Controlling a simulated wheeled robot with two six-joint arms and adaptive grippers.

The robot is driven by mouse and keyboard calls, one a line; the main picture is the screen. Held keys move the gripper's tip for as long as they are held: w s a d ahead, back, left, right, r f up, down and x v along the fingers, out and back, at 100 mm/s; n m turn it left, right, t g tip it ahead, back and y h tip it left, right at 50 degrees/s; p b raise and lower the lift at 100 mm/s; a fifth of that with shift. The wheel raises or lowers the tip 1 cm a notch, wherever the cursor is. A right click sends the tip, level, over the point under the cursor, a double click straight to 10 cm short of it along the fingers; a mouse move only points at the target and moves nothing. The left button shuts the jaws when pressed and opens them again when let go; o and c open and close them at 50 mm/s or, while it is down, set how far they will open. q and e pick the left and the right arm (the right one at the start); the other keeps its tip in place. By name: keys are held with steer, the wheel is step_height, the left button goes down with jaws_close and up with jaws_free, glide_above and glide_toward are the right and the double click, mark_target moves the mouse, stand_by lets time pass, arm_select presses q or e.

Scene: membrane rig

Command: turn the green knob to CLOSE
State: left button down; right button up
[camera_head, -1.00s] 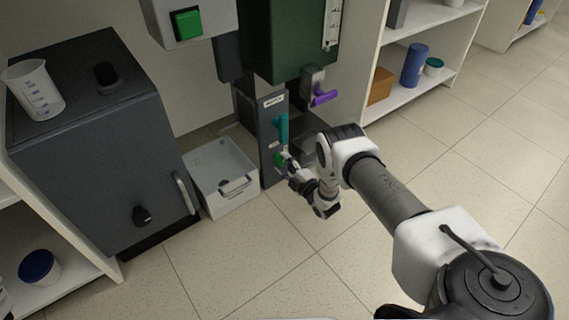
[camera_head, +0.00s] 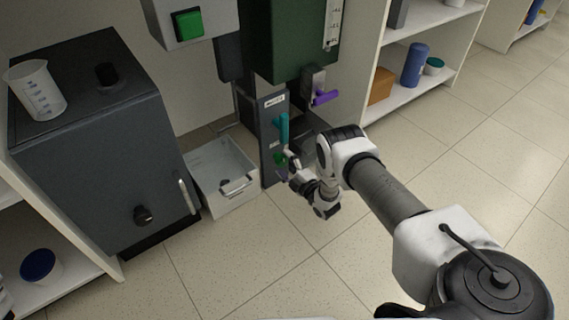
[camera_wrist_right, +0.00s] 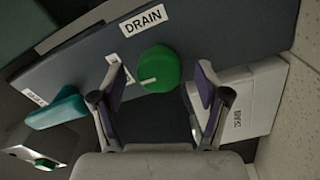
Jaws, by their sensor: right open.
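The green knob (camera_wrist_right: 159,69) sits on a dark panel (camera_wrist_right: 85,58), close to a DRAIN label (camera_wrist_right: 144,19) in the right wrist view. A pale pointer line on the knob points left in that view. In the head view the knob (camera_head: 280,159) is small and partly hidden by my right gripper (camera_head: 287,167). In the wrist view my right gripper (camera_wrist_right: 160,92) is open, with its fingers apart on either side of the knob. I cannot tell whether either finger touches it. Another label by the left finger is partly covered. My left gripper is not in view.
A teal handle (camera_head: 283,127) is above the knob on the same panel, and a purple lever (camera_head: 325,97) is to its upper right. A white bin (camera_head: 228,207) stands on the floor left of the panel. A dark cabinet (camera_head: 90,150) is further left. Floor at the front is clear.

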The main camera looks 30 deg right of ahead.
steer(key=s+p, duration=0.4)
steer(key=s, duration=0.4)
steer(key=shift+d, duration=0.3)
